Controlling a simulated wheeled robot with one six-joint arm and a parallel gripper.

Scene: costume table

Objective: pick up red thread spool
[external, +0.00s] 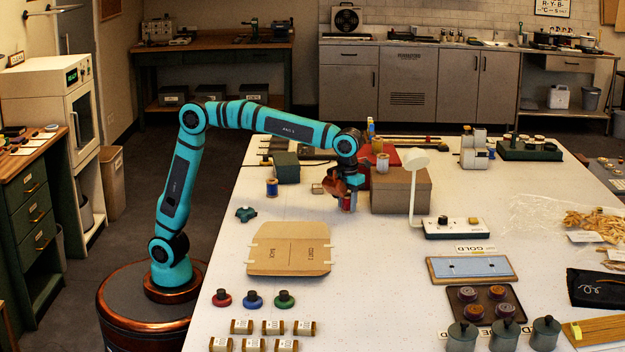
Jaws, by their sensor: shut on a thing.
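My gripper (346,197) points down over the white table, just left of a brown cardboard box. It is shut on a small, reddish, spool-like thing, the red thread spool (349,203), which is mostly hidden by the fingers. I cannot tell whether the spool touches the table. A blue thread spool (272,187) stands upright on the table to the left of my gripper.
The cardboard box (402,196) stands close to the right of my gripper. A white lamp (414,160) rises in front of it. A dark green box (286,168) is at the left. A flat cardboard pattern (290,250) lies in front. The table's middle front is clear.

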